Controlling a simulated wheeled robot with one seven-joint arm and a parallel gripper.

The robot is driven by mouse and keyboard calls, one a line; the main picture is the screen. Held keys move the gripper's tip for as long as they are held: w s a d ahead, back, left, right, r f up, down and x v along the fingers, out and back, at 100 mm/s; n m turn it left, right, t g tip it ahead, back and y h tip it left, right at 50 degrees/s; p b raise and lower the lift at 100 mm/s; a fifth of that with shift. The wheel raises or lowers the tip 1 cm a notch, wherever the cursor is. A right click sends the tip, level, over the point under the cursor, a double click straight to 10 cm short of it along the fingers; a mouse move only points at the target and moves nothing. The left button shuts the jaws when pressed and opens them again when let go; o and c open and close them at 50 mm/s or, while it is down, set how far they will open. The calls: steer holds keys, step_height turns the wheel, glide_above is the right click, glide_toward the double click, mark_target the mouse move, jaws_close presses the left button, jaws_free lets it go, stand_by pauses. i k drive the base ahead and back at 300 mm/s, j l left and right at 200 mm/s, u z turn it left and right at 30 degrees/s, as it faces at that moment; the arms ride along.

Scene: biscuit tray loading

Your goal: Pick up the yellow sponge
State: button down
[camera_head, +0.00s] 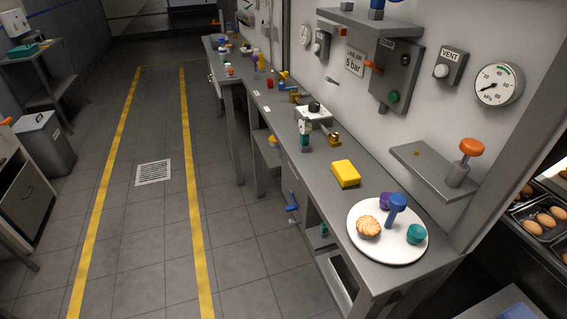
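The yellow sponge (346,173) is a bright rectangular block with rounded edges. It lies flat on the long grey workbench (312,172), between the brass-coloured fitting and the white round plate. Nothing covers it or touches it that I can see. My gripper is not in view.
A white round plate (365,248) at the bench's near end holds a biscuit (369,227), a blue upright piece (396,209), a purple cup (385,200) and a teal cup (415,234). A wall shelf (430,166) with an orange knob (472,147) overhangs nearby.

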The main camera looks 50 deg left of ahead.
mark_target(346, 176)
steer(key=u, duration=1.05)
